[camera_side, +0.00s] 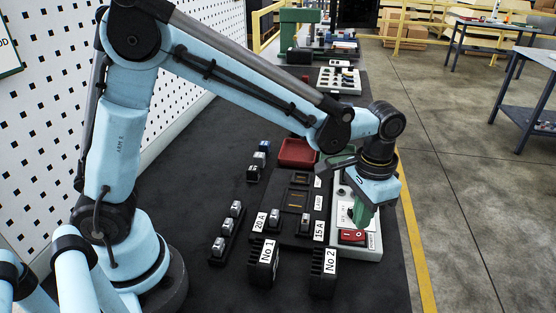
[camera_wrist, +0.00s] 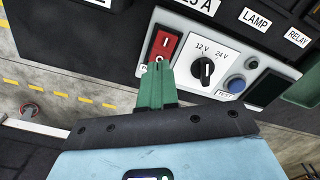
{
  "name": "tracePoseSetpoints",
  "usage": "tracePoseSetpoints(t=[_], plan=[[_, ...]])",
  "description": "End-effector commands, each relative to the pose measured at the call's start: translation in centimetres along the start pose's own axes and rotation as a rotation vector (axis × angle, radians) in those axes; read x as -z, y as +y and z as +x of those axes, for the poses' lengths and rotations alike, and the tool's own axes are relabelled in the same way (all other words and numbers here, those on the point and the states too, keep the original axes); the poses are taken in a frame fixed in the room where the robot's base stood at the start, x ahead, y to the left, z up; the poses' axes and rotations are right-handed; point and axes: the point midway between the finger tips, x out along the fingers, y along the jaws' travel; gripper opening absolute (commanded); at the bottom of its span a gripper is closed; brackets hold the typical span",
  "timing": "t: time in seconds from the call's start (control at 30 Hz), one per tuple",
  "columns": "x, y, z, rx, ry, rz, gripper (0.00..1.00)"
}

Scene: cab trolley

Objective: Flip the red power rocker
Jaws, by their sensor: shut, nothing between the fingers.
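The red power rocker (camera_side: 352,236) sits at the near end of a light grey panel (camera_side: 371,252) in the side view, marked with white symbols. It also shows in the wrist view (camera_wrist: 163,45), set in a black frame, with its lower part hidden by my fingers. My gripper (camera_side: 359,217) points down at the rocker, with its green fingers shut and empty. In the wrist view the fingertips (camera_wrist: 159,66) overlap the lower end of the rocker. I cannot tell whether they touch it.
In the wrist view a black selector knob (camera_wrist: 206,69) marked 12 V and 24 V and a blue button (camera_wrist: 236,84) are right of the rocker. Two black blocks, No 1 (camera_side: 262,266) and No 2 (camera_side: 323,275), stand nearby. A red tray (camera_side: 297,152) lies farther back.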

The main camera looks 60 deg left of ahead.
Motion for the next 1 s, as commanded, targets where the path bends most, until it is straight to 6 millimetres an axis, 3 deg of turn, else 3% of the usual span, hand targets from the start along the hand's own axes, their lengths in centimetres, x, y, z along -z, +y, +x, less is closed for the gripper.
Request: tracePoseSetpoints(t=[1.0], plan=[[0.0,0.0,1.2,0.000,0.000,0.000,0.00]])
